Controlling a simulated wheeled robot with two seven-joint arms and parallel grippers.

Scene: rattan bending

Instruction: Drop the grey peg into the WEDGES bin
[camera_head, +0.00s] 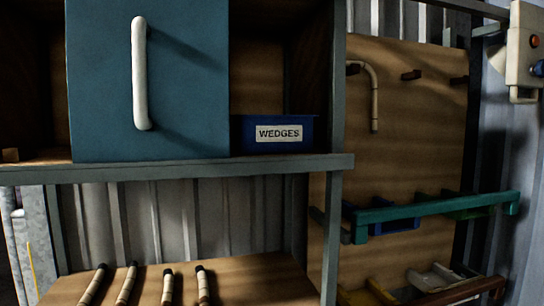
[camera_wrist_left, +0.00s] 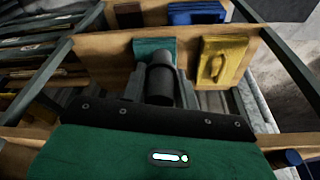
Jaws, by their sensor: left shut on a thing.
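The WEDGES bin (camera_head: 246,135) is a blue box with a white label, on the shelf right of the large teal door in the head view. In the left wrist view my left gripper (camera_wrist_left: 160,88) is shut on a dark grey cylinder, the grey peg (camera_wrist_left: 160,78), which sticks out beyond the fingers. The inside of the bin is hidden from the head view. Neither gripper shows in the head view, so the gap between peg and bin cannot be told. My right gripper is out of sight.
The teal door (camera_head: 185,80) with a white handle (camera_head: 140,75) stands left of the bin. The shelf edge (camera_head: 190,168) runs below. Several dark-tipped rods (camera_head: 125,287) lie on the lower bench. A green rail (camera_head: 435,206) stands right. The wrist view shows a yellow item (camera_wrist_left: 220,62).

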